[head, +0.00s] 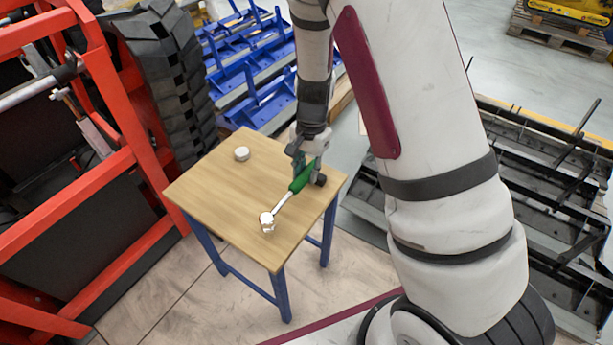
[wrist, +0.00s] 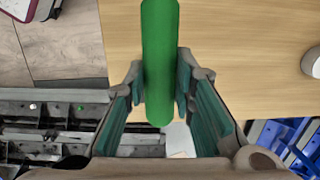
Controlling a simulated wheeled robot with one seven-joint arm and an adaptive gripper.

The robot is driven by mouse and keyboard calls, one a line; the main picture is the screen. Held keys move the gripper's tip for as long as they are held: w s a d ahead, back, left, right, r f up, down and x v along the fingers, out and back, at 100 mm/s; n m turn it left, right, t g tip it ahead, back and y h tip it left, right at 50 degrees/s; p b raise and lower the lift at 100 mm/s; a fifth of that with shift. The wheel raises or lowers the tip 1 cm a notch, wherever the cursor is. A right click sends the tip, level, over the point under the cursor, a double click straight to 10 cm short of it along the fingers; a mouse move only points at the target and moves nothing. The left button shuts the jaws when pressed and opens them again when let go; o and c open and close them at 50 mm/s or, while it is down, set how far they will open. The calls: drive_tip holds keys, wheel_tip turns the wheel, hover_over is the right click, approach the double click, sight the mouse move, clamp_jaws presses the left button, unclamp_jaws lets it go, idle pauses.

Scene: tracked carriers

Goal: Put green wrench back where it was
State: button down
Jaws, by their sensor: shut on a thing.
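The green wrench has a green handle (head: 302,178) and a pale metal shaft and head (head: 268,219). In the head view it is at the right part of the small wooden table (head: 210,195), its head toward the front edge. My gripper (head: 305,167) is at the handle end. In the wrist view the green handle (wrist: 160,65) runs between the two fingers of my gripper (wrist: 162,95), which are shut on it. The metal head is out of the wrist view. I cannot tell whether the wrench touches the table top.
A white round object (head: 242,153) sits at the table's back left. A small dark object (head: 320,180) is by the gripper at the right edge. A red frame (head: 130,160) stands left, black racks (head: 545,190) right, blue racks (head: 245,60) behind. The table's left half is mostly clear.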

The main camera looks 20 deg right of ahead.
drive_tip(key=shift+f, duration=0.95)
drive_tip(key=shift+r, duration=0.1)
drive_tip(key=c, duration=1.3)
unclamp_jaws()
drive_tip(key=shift+c, duration=0.2)
wheel_tip(320, 180, up, 12)
drive_tip(key=d+p, duration=0.1)
drive_tip(key=p, duration=0.2)
